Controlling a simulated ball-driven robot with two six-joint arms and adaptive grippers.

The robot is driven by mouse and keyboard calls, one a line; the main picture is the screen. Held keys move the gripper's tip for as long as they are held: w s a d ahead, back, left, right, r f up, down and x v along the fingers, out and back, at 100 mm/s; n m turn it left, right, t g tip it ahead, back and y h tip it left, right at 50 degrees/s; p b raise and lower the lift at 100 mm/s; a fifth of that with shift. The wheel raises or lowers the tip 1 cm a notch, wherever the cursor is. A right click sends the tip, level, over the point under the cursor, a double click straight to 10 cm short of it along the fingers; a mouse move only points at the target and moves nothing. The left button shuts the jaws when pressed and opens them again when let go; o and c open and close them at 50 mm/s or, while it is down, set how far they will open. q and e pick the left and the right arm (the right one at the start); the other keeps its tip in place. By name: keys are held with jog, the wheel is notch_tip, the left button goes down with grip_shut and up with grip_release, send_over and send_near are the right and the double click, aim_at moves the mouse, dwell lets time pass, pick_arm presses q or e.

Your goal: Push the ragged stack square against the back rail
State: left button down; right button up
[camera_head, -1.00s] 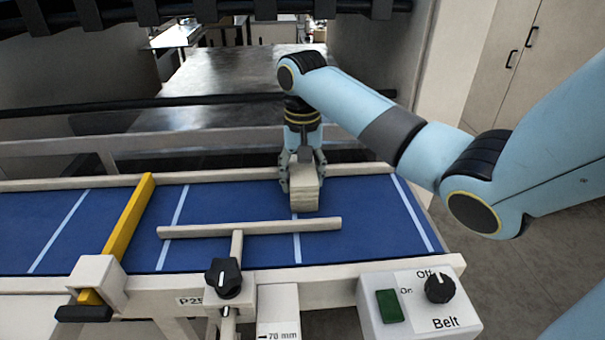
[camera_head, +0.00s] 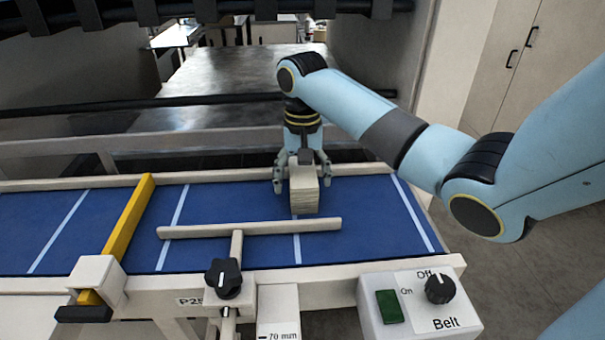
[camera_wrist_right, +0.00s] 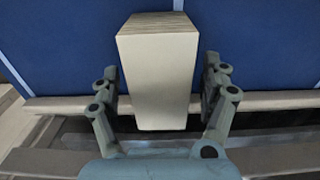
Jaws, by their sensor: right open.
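The stack (camera_head: 304,194) is a pale, narrow block of thin layers on the blue belt. Its layered end faces front, and its sides look fairly even. The pale back rail (camera_head: 220,175) runs along the belt's far edge; it also shows in the right wrist view (camera_wrist_right: 270,100). My right gripper (camera_head: 302,183) is open, with one finger on each side of the stack's far part. In the right wrist view, gaps show between the fingers and the stack (camera_wrist_right: 158,75). The gripper hides where the stack meets the rail, so contact is unclear. My left gripper is out of view.
A pale T-shaped bar (camera_head: 250,228) lies across the belt (camera_head: 350,205) just in front of the stack. A yellow bar (camera_head: 130,225) crosses the belt at left. A black knob (camera_head: 222,278) and a belt switch box (camera_head: 415,305) sit at the front.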

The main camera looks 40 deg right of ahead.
aim_at(303, 171)
jog(key=shift+r, duration=0.1)
notch_tip(303, 171, up, 7)
jog(key=shift+r, duration=0.15)
dwell(0.3)
